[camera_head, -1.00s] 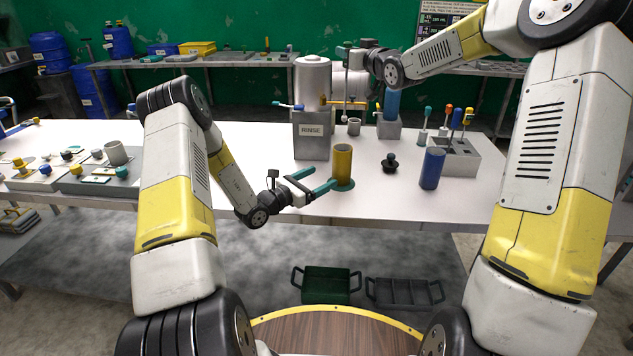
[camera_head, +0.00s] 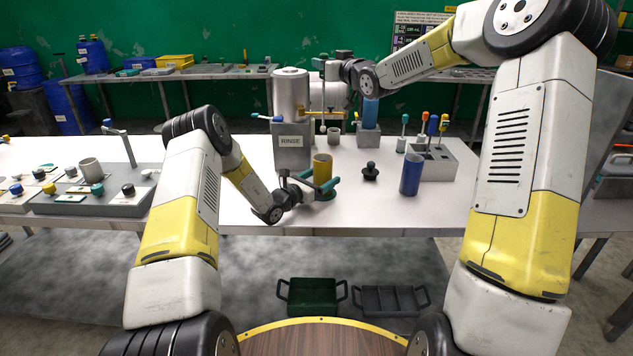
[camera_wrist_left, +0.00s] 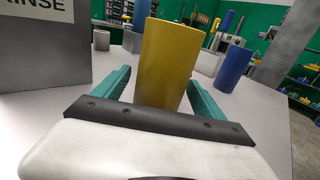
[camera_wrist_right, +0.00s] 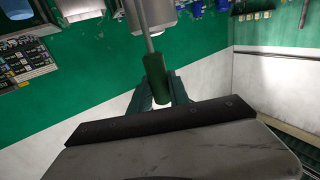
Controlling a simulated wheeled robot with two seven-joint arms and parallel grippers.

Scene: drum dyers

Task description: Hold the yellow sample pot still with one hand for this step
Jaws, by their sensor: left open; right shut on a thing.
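The yellow sample pot (camera_head: 322,166) stands upright near the front of the white table. It is large in the left wrist view (camera_wrist_left: 168,62), between the two teal fingers of my left gripper (camera_head: 318,184). That gripper is open, with a gap beside the pot on at least one side. The pot's foot is hidden behind the gripper in that view. My right gripper (camera_wrist_right: 158,92) is shut on the dark green handle (camera_wrist_right: 155,78) of a thin rod. In the head view, this rod (camera_head: 323,105) hangs near upright behind the pot, beside the rinse tank.
The grey RINSE station (camera_head: 291,150) stands close behind the pot on the left. A black knobbed piece (camera_head: 370,172), a blue pot (camera_head: 411,174) and a grey rack (camera_head: 440,165) with coloured-topped tools stand to the right. A grey cup (camera_head: 334,134) is behind.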

